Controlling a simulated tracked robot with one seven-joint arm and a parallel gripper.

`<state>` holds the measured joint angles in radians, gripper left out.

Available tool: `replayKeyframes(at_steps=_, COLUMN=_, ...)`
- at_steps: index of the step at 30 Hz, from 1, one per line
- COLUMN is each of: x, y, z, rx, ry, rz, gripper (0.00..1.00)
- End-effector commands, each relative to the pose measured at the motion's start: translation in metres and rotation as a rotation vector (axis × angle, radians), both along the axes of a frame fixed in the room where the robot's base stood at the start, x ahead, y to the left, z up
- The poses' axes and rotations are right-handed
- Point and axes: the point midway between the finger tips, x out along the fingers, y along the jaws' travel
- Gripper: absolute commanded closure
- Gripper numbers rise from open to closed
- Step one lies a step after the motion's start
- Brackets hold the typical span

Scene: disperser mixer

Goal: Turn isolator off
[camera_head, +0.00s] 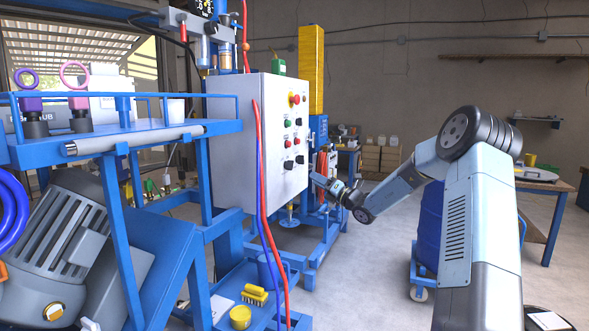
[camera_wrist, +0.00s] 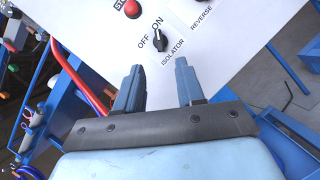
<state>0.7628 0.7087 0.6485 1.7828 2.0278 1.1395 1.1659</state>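The isolator is a small black rotary knob (camera_wrist: 156,40) on a white panel in the wrist view, with OFF printed to its left and ON above it. Its pointer is too small to read surely. My gripper (camera_wrist: 159,64) is open, its two blue-grey fingers apart, with nothing between them. The knob shows just beyond and between the fingertips, apart from them. In the head view my gripper (camera_head: 322,181) is at the lower right side of the control box (camera_head: 236,140), near its lower black knobs; which is the isolator I cannot tell.
A red button (camera_wrist: 131,8) and a REVERSE label (camera_wrist: 202,17) are near the isolator. The blue machine frame (camera_head: 310,262) stands below and behind. Open floor (camera_head: 350,290) lies to the right of the machine.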

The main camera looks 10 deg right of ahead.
Motion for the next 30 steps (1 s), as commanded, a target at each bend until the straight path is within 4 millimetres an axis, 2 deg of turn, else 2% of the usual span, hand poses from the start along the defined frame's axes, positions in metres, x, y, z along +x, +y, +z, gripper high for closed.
replayKeyframes(at_steps=12, x=0.054, y=0.046, z=0.021, rx=-0.002, ry=-0.002, rz=0.002, gripper=0.62)
replayKeyframes(at_steps=18, x=0.075, y=0.063, z=0.029, rx=-0.003, ry=-0.001, rz=0.003, gripper=0.62)
replayKeyframes(at_steps=24, x=0.085, y=0.071, z=0.033, rx=-0.004, ry=0.0, rz=0.003, gripper=0.62)
replayKeyframes(at_steps=30, x=0.087, y=0.073, z=0.034, rx=-0.004, ry=0.001, rz=0.002, gripper=0.62)
